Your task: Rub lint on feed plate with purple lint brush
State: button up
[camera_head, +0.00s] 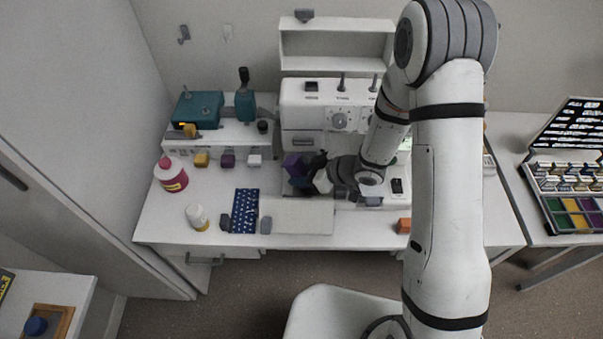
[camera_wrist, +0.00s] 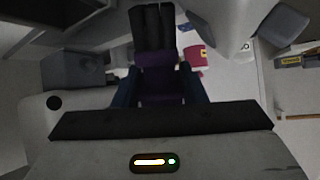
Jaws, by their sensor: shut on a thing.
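My gripper (camera_head: 303,180) is at the left part of the white sewing machine (camera_head: 335,118), low in front of its upright body. It is shut on the purple lint brush (camera_head: 294,162). In the wrist view the brush's purple body (camera_wrist: 157,82) sits between my two dark blue fingers, with its black end pointing away from my wrist. I cannot tell whether the brush touches the machine. The feed plate and any lint on it cannot be made out; my gripper and arm cover that area.
A chair (camera_head: 335,312) stands in front.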

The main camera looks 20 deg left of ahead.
jog(key=shift+w, duration=0.1)
jog(key=shift+w+a, duration=0.25)
jog(key=shift+w, duration=0.45)
jog(key=shift+r, duration=0.1)
jog(key=shift+s+d, duration=0.2)
jog(key=shift+s, duration=0.6)
